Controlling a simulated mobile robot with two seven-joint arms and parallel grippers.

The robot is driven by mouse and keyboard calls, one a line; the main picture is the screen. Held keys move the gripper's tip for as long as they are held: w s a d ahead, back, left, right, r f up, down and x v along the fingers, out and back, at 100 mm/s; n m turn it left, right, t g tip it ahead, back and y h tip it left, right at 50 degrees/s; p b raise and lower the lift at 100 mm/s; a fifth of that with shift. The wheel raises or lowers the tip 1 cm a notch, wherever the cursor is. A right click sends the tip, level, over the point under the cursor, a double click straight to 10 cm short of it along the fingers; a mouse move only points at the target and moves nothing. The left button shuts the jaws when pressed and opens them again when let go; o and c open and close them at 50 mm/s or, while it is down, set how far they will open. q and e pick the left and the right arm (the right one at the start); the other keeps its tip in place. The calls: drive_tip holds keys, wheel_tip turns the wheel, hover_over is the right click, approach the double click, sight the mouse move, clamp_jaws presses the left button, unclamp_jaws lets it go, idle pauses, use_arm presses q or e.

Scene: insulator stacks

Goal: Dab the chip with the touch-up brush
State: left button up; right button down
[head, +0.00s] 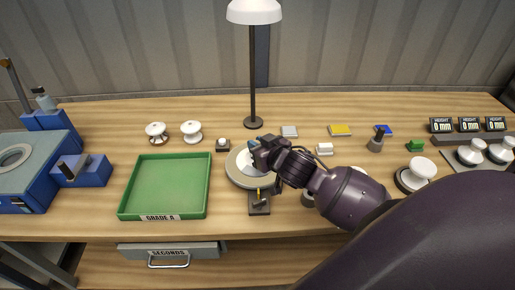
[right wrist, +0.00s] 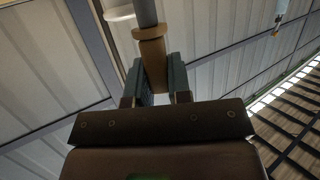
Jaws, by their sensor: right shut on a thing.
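My right gripper (head: 259,150) is over the grey round turntable (head: 238,181) in the head view. In the right wrist view its two fingers (right wrist: 161,80) are shut on a brown handle (right wrist: 153,62) with a collar and a grey shaft above, which looks like the touch-up brush. The brush tip cannot be made out. A white insulator (head: 243,163) sits on the turntable, partly hidden by the gripper. The chip cannot be seen, and whether the brush touches the insulator cannot be told. My left gripper is not in view.
A green tray (head: 167,187) marked Grade A lies left of the turntable. A small dark stand (head: 259,207) is in front of it, and a lamp (head: 252,80) rises behind. Two white insulators (head: 191,131) stand behind the tray.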

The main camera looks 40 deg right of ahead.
drive_tip(key=shift+r, duration=2.7)
